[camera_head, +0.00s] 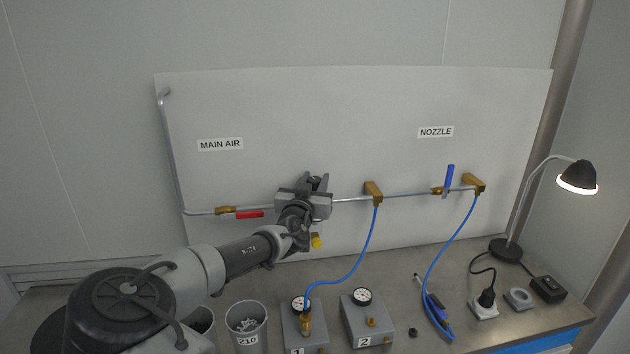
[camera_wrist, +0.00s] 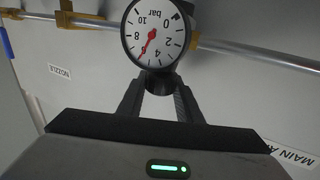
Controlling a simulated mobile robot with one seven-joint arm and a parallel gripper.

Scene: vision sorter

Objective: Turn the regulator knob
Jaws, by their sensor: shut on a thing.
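The regulator's round white gauge (camera_wrist: 152,33) shows upside down in the wrist view, its red needle near the 6 bar mark. A dark knob (camera_wrist: 158,82) sits just below the gauge in that view. My gripper (camera_wrist: 160,92) has its two fingertips closed on the sides of this knob. In the head view my gripper (camera_head: 317,183) is at the pipe on the white panel, between the MAIN AIR and NOZZLE labels. My gripper and wrist hide the knob and the gauge face there. A yellow part (camera_head: 316,241) shows just below my wrist.
The metal pipe (camera_head: 405,193) carries a red-handled valve (camera_head: 249,214) on the left and a blue-handled valve (camera_head: 449,181) on the right. Blue hoses (camera_head: 357,262) hang to the bench. Gauge boxes (camera_head: 368,320), a bin (camera_head: 246,325) and a lamp (camera_head: 577,177) stand there.

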